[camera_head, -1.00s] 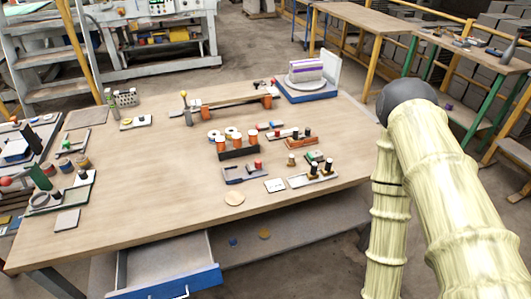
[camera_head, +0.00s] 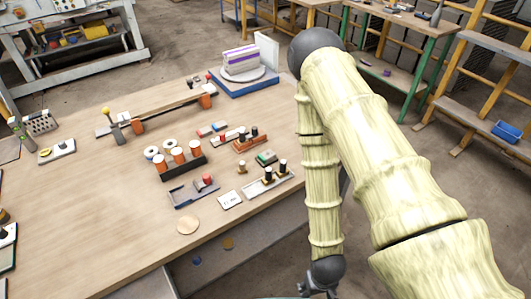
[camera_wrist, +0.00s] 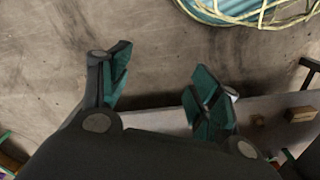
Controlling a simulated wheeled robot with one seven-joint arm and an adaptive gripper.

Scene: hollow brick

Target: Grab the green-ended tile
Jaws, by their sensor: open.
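A small tile with green on it (camera_head: 266,157) lies on the wooden table (camera_head: 110,215) in the head view, behind a pale tray with dark-topped pegs. It is too small to make out its ends clearly. My gripper (camera_wrist: 163,88) is open and empty in the wrist view, its two green-padded fingers spread above the grey floor. In the head view, only part of it shows at the bottom edge, beside the table's near right side and well away from the tile. The tile does not show in the wrist view.
A pale tray with pegs (camera_head: 268,184), an orange holder (camera_head: 250,145), a white card (camera_head: 230,200) and a black rack with orange cylinders (camera_head: 180,168) crowd around the tile. A round wooden disc (camera_head: 187,225) lies near the front edge. The table's front left is bare.

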